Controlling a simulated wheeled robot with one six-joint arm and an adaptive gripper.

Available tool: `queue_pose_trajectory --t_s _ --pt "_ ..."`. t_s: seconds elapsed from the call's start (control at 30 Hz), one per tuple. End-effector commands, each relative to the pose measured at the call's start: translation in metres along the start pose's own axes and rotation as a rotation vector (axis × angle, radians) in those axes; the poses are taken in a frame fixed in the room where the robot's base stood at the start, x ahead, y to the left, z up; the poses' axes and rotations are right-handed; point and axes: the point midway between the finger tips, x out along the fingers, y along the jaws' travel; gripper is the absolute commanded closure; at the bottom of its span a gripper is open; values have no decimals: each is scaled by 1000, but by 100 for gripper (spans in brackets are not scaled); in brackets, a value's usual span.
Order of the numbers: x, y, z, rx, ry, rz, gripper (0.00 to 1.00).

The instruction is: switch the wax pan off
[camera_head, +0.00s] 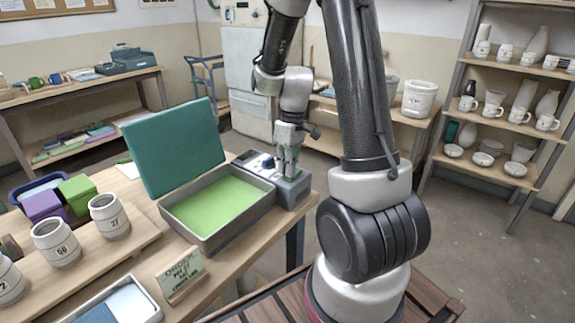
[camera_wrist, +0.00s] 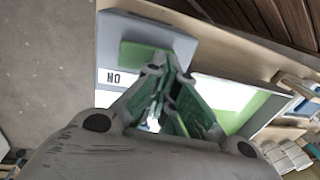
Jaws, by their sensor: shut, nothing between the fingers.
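The wax pan (camera_head: 215,207) is a grey rectangular tray of light green wax on the wooden table, with its teal lid (camera_head: 175,148) standing open behind it. A grey control box (camera_head: 293,190) sits at the pan's right end. My gripper (camera_head: 289,172) is shut and empty, pointing down at this box. In the wrist view the closed fingers (camera_wrist: 172,68) are over the box's grey face (camera_wrist: 112,45), beside a green piece (camera_wrist: 135,52). An upside-down "ON" label (camera_wrist: 115,78) shows left of the fingers. The fingers hide part of the switch area; I cannot tell whether they touch it.
Numbered white jars (camera_head: 109,216) stand on a board at the left, near purple (camera_head: 43,205) and green boxes (camera_head: 78,191). A small sign (camera_head: 182,274) stands in front of the pan. Shelves with pottery (camera_head: 500,115) are at the right.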

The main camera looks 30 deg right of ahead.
Motion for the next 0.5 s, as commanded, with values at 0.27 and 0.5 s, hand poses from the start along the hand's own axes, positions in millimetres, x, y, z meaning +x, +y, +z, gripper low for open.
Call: queue_pose_trajectory --t_s 0.27,0.5 --pt "-3 6 0 2 0 0 100" --pt "-6 14 0 2 -1 -1 100"
